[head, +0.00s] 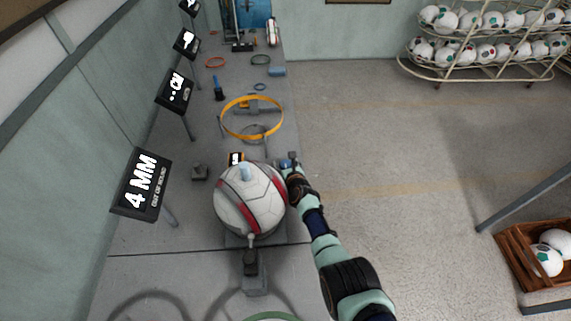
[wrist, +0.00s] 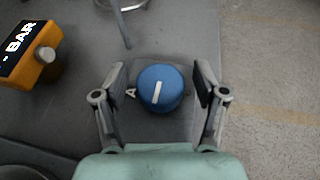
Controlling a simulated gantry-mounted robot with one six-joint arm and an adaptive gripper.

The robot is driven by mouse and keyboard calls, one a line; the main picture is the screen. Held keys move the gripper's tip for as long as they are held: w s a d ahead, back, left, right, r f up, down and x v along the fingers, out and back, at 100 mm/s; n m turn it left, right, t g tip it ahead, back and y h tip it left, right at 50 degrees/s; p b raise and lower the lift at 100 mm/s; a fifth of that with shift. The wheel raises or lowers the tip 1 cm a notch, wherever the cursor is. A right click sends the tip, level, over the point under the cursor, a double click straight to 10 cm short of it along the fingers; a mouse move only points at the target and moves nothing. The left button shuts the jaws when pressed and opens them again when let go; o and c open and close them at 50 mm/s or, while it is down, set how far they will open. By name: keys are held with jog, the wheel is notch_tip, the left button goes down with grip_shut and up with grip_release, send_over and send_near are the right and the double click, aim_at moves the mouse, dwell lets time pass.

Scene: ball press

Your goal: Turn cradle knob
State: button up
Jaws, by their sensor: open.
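The cradle knob (wrist: 161,87) is a round blue knob with a white pointer line on its top, seen in the wrist view on a dark grey base. A white letter A is marked to its left. The pointer runs nearly straight up the picture, tilted slightly right. My gripper (wrist: 161,84) is open, with one finger on each side of the knob and a visible gap on both sides. In the head view my gripper (head: 291,162) is beside the ball at the bench's right edge, and the knob is mostly hidden there.
A white, red and grey ball (head: 240,212) sits on the bench left of my arm. An orange gauge marked BAR (wrist: 38,55) is left of the knob. A yellow ring (head: 281,118) stands farther along the bench. Open floor (head: 380,150) lies to the right.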

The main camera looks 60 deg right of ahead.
jog(key=shift+a, duration=0.1)
jog(key=shift+s+a+r, duration=0.2)
jog(key=shift+s+a, duration=0.05)
jog(key=shift+a, duration=0.15)
jog(key=v, duration=0.6)
jog(key=shift+s+d, duration=0.1)
jog(key=shift+s, duration=0.15)
jog(key=shift+r, duration=0.1)
